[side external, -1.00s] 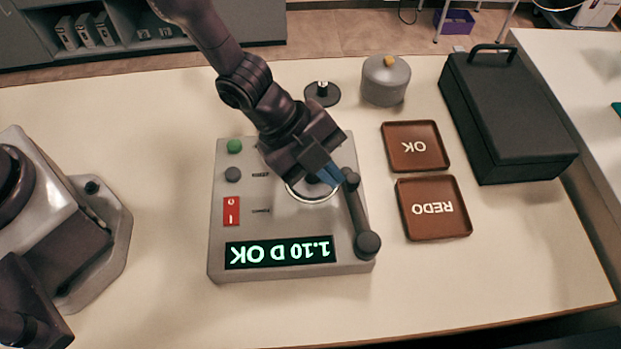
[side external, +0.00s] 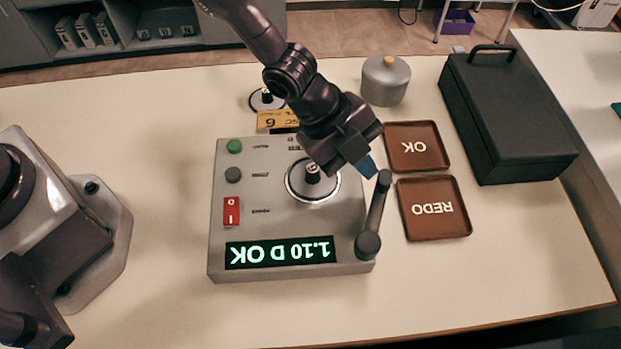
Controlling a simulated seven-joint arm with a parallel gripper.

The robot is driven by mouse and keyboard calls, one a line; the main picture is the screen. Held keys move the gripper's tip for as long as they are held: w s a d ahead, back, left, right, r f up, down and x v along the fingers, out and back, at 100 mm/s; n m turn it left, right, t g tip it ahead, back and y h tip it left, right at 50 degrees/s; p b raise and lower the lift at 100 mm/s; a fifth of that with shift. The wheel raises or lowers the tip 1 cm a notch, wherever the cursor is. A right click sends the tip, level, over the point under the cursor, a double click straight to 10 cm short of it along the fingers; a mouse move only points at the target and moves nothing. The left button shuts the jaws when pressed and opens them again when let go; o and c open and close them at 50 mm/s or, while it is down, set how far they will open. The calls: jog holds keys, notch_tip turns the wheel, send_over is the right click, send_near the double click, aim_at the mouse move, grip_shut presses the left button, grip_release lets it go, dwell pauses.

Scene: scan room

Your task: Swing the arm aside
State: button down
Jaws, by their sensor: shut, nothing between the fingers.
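A grey measuring device (side external: 290,225) stands on the table, its lit display (side external: 280,252) reading "1.10 D OK" upside down. Its dark swing arm (side external: 376,212) runs from a round pivot (side external: 368,245) at the near right corner to a knobbed end (side external: 384,180), past the device's right edge. A round disc with a black knob (side external: 313,176) sits on the device top, uncovered by the swing arm. My gripper (side external: 368,168), with blue fingertips, is shut and empty just left of and above the knobbed end. I cannot tell whether they touch.
Brown trays marked OK (side external: 414,147) and REDO (side external: 433,208) lie close right of the swing arm. Behind them stand a grey pot (side external: 386,80) and a black case (side external: 508,115). Another knobbed disc (side external: 267,99) and a yellow label (side external: 277,121) lie behind the device. The front table is clear.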

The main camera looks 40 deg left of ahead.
jog(key=shift+w+d, duration=0.15)
jog(key=shift+d, duration=0.2)
jog(key=shift+a, duration=0.5)
jog(key=a, duration=0.1)
jog(key=s+a, duration=0.1)
jog(key=a, duration=0.1)
jog(key=shift+a, duration=0.2)
jog(key=w+a+r, duration=0.2)
jog(key=a+r, duration=0.3)
jog(key=r, duration=0.3)
jog(key=shift+w+a, duration=0.2)
jog(key=shift+a, duration=0.1)
jog(key=shift+r, duration=0.1)
